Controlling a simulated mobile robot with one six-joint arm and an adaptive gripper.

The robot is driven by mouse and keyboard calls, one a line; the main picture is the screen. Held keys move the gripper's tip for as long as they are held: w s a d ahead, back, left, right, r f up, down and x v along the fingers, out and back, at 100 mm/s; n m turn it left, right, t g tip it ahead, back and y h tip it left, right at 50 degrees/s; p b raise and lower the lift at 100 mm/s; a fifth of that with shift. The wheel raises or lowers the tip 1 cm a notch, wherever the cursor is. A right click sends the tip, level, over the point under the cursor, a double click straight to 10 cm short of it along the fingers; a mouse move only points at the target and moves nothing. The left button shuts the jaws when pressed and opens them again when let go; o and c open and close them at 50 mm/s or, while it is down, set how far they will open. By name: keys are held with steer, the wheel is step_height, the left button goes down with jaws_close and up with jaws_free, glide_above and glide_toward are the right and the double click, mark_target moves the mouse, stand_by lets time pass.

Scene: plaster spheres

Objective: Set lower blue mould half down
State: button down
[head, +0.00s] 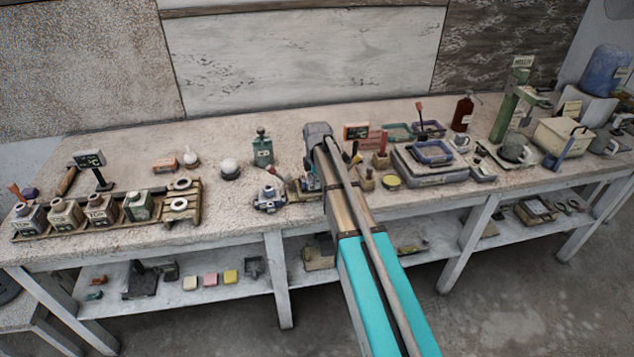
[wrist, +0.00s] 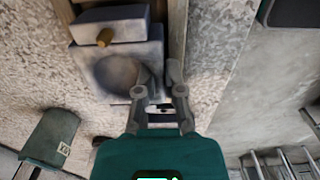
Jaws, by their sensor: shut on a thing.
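The lower blue mould half (wrist: 113,78) is a grey-blue block with a round hollow, in the wrist view. My gripper (wrist: 160,72) is shut on its right wall, with one finger at the hollow's edge and the other outside. A second grey-blue block with a brass peg (wrist: 105,37) lies against its far side; I cannot tell whether they are joined. Wooden strips run on both sides of the blocks. In the head view my arm hides the gripper tips, and only bits of blue show beside it. Whether the mould half touches the surface below is unclear.
A blue-grey device (head: 270,198) stands left of my arm near the bench front edge. A green canister (head: 262,150) is behind it. A wooden rack of labelled bottles (head: 102,222) fills the left end. A grey scale with a blue tray (head: 432,153) stands right. Bare bench lies left of centre.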

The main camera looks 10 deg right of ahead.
steer(key=shift+f+b, duration=0.7)
steer(key=shift+f, duration=0.1)
steer(key=c, duration=0.7)
jaws_free()
steer(key=shift+r, duration=0.25)
steer(key=shift+r+p, duration=1.85)
steer(key=shift+p, duration=0.2)
steer(key=shift+s, duration=0.1)
steer(key=s+m, duration=0.6)
steer(key=s, duration=0.2)
steer(key=s+m, duration=0.6)
steer(key=s, duration=0.3)
steer(key=s+m, duration=0.6)
steer(key=s, duration=0.3)
steer(key=shift+a, duration=0.4)
